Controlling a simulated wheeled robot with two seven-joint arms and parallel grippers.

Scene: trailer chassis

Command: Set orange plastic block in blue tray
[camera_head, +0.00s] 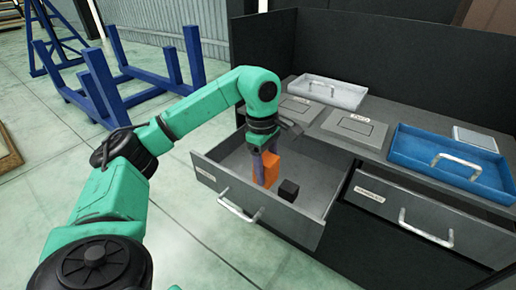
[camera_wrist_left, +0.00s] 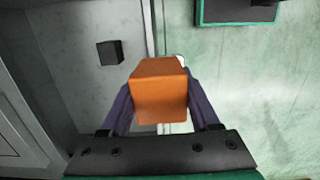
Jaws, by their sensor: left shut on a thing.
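The orange plastic block (camera_head: 270,168) is between the fingers of my left gripper (camera_head: 262,170), inside the open drawer's outline in the head view. In the left wrist view the orange block (camera_wrist_left: 159,92) fills the space between the two dark fingers of my left gripper (camera_wrist_left: 160,100), which is shut on it. Whether the block touches the drawer floor I cannot tell. The blue tray (camera_head: 408,150) with a white handle lies on the counter at the right, apart from the block. My right gripper is not in view.
The open grey drawer (camera_head: 226,160) holds a small black block (camera_head: 289,190), also in the left wrist view (camera_wrist_left: 110,53). A white tray (camera_head: 328,92) and grey lidded boxes (camera_head: 354,128) sit on the counter. Blue metal stands (camera_head: 120,85) are at the left.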

